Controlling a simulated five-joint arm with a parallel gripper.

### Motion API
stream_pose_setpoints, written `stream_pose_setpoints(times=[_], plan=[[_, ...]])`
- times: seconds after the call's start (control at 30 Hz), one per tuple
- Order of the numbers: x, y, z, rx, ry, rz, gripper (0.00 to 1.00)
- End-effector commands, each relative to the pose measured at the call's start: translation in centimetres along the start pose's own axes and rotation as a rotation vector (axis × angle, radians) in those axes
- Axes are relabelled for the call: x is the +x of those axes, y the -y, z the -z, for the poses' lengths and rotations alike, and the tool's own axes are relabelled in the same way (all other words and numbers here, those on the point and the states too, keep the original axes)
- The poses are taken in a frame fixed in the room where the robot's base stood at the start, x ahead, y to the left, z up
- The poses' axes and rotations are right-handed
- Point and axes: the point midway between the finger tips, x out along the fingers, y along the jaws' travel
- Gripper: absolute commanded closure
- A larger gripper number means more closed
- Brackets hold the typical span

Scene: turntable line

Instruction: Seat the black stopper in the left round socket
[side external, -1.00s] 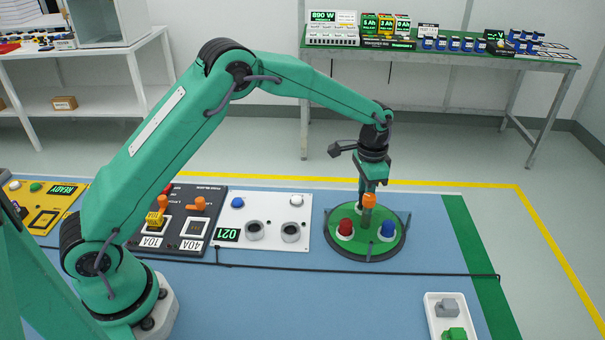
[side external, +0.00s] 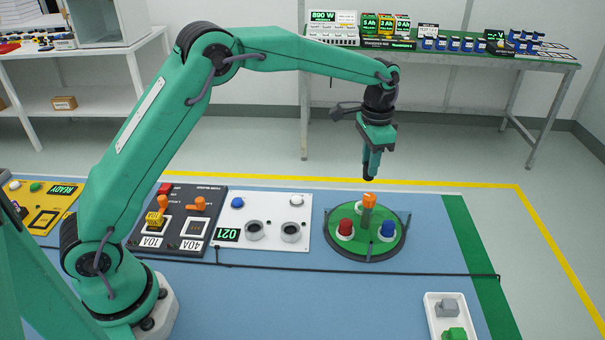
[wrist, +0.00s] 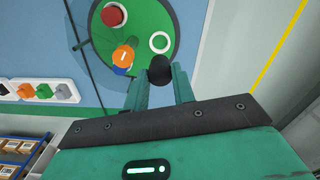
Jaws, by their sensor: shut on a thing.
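My gripper (side external: 371,165) is raised above the green turntable (side external: 334,247), with its jaws shut on the black stopper (wrist: 160,69). In the wrist view the stopper sits between the fingertips, its dark round end showing. In the side view only a small dark tip shows below the fingers. The left round socket (side external: 254,230) is a grey ring with a dark opening on the white panel (side external: 273,206), to the left of the turntable and of my gripper. The right round socket (side external: 291,232) beside it looks the same. Both look empty.
The turntable carries a red stopper (side external: 346,228), a blue stopper (side external: 388,230), an orange-topped centre post (side external: 368,206) and an empty white ring (wrist: 159,42). A black panel (side external: 178,244) with orange levers lies left of the white panel. A white tray (side external: 432,327) stands at front right.

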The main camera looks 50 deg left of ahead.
Motion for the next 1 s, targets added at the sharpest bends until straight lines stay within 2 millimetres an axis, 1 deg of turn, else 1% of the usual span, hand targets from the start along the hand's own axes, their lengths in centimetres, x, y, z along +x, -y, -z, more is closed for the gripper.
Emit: stream_pose_setpoints(times=[0.37, 0.57, 0.77, 1.0], plan=[[0.0, 0.0, -0.1, 0.0, 0.0, 0.0, 0.96], [0.0, -0.1, -0.8, 0.0, 0.0, 0.0, 0.96], [0.0, -0.3, -2.8, -0.001, 0.0, 0.0, 0.96], [0.2, -0.9, -6.6, -0.001, 0.001, 0.0, 0.96]])
